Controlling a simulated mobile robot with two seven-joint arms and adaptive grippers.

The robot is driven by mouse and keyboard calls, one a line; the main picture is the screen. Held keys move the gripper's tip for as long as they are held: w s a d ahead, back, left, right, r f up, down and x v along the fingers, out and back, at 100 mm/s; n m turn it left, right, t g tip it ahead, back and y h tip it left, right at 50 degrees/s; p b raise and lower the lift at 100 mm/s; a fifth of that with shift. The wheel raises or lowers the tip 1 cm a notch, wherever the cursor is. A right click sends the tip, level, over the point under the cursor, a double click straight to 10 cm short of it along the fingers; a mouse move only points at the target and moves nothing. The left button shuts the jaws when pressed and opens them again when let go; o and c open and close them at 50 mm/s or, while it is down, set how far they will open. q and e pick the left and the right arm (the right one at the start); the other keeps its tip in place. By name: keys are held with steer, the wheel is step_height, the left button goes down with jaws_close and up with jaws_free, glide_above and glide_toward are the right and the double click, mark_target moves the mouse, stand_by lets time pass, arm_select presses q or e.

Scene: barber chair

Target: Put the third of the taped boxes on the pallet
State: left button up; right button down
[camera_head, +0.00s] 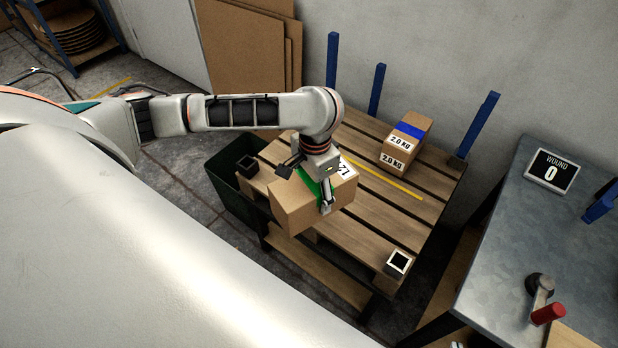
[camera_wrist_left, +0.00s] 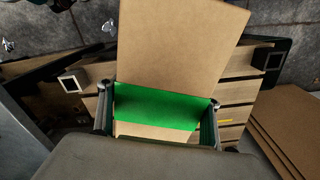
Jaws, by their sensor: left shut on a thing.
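My left gripper (camera_head: 308,186) is shut on a cardboard box with green tape (camera_head: 300,206). It holds the box over the near left part of the wooden pallet (camera_head: 340,252). I cannot tell whether the box touches the slats. In the left wrist view the gripper's fingers (camera_wrist_left: 158,112) sit on either side of the green-taped box (camera_wrist_left: 180,40). A box with blue tape (camera_head: 403,148), marked 2.0 kg, rests on the far right part of the pallet. My right gripper is not in view.
Blue posts (camera_head: 480,126) stand at the pallet's far corners and back. A yellow line (camera_head: 385,180) crosses the slats. A dark green bin (camera_head: 228,178) is at the left. A metal bench (camera_head: 545,230) with a crank and a "WOUND 0" display (camera_head: 551,171) stands at the right.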

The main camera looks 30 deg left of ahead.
arm_select(q)
steer(key=w+a+r+m+p, duration=0.1)
steer(key=w+a+r+m, duration=0.3)
steer(key=m, duration=0.7)
steer(key=w+a+r+m+p, duration=0.1)
steer(key=w+a+r+m, duration=0.15)
steer(key=w+m, duration=0.55)
steer(key=w+a+r+m+p, duration=0.25)
steer(key=a+m, duration=0.25)
steer(key=m, duration=0.8)
step_height(320, 180, down, 19)
steer(key=b, duration=0.6)
steer(key=shift+d+r, duration=0.1)
steer(key=shift+f, duration=0.4)
steer(key=shift+f, duration=0.25)
